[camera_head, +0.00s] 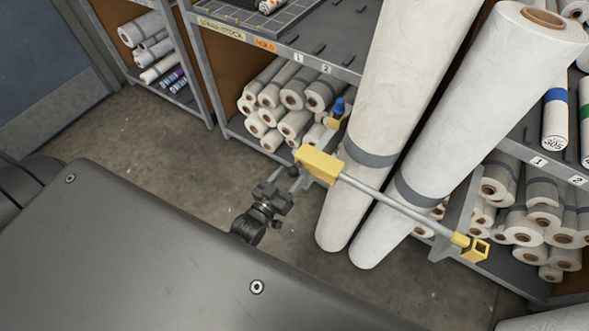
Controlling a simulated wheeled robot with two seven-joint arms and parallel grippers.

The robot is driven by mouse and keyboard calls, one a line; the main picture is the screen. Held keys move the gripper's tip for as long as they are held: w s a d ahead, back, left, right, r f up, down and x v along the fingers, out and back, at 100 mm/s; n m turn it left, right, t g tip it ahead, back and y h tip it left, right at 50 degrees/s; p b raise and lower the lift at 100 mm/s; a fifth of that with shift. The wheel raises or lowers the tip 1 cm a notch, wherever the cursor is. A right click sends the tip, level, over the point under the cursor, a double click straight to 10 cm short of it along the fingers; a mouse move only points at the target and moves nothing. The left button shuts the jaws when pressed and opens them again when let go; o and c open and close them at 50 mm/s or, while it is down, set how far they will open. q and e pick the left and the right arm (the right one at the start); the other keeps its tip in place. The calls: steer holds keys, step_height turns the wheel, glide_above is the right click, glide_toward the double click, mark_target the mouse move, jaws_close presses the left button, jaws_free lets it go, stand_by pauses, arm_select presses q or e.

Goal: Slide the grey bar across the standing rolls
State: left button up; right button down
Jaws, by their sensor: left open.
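The grey bar (395,202) runs in front of the two tall white standing rolls (408,85) (462,120), at the height of their grey bands. Its left end is at a yellow block (319,164). Its right end reaches a yellow sleeve (460,240) beside a square yellow bracket (476,250); I cannot tell whether the bar sits inside the bracket. The rolls lean slightly in the picture, with their lower ends on the floor. My left gripper (292,182) is open, just left of and below the yellow block, with its fingertips close to it; contact is unclear. My right gripper is out of view.
Shelves of short rolls stand behind on the left (230,45) and right (520,155). A small blue-topped item (339,107) is above the yellow block. Bare concrete floor (165,160) lies left of my gripper.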

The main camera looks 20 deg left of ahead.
arm_select(q)
steer(key=s+b, duration=0.1)
steer(key=s, duration=0.5)
steer(key=shift+s+a, duration=0.2)
steer(key=shift+a, duration=0.2)
steer(key=shift+c, duration=0.3)
